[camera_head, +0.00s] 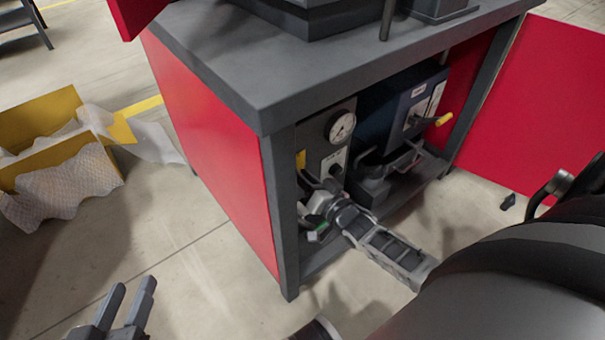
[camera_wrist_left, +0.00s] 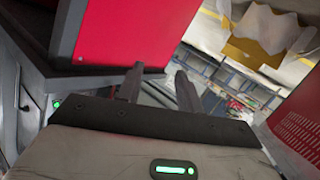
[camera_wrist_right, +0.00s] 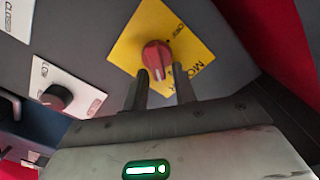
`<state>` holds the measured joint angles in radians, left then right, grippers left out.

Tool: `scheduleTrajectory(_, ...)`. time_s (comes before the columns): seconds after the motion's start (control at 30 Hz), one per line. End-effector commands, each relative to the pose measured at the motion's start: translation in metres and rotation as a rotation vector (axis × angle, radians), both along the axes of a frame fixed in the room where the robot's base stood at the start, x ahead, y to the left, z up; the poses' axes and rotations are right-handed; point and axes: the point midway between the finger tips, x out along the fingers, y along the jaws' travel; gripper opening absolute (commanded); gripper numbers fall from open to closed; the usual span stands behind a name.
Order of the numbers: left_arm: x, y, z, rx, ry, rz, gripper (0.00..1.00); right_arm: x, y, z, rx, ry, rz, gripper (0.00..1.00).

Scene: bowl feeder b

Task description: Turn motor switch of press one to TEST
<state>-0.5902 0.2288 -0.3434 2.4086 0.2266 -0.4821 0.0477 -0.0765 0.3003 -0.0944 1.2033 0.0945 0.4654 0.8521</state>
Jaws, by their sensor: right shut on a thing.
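The motor switch is a red round knob (camera_wrist_right: 157,55) on a yellow plate (camera_wrist_right: 128,48) in the right wrist view. "OFF" and part of a word starting "MO" are readable on the plate; a TEST mark is not visible. The knob's white line points down the picture, between my fingers. My right gripper (camera_wrist_right: 162,82) is shut on the knob's near part. In the head view my right gripper (camera_head: 322,205) reaches into the open cabinet, and only a sliver of the yellow plate (camera_head: 300,160) shows. My left gripper (camera_head: 128,300) is open and empty, low at the left.
The cabinet's grey top (camera_head: 260,70) and front post (camera_head: 282,210) frame the opening. A gauge (camera_head: 341,127) and a blue box (camera_head: 395,105) are inside. A yellow crate (camera_head: 45,120) stands on the floor at left.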

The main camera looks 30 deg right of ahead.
Motion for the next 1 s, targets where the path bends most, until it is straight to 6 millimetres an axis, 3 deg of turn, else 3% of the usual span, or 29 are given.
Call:
scheduleTrajectory(0.5,-0.002,0.0,-0.009,0.001,0.017,0.0,0.36,-0.001,-0.003,-0.011,0.487,0.045,0.004,0.0)
scheduleTrajectory(1.0,0.002,-0.004,0.0,-0.068,-0.004,-0.001,0.36,0.0,0.0,-0.017,0.849,0.074,0.008,0.0)
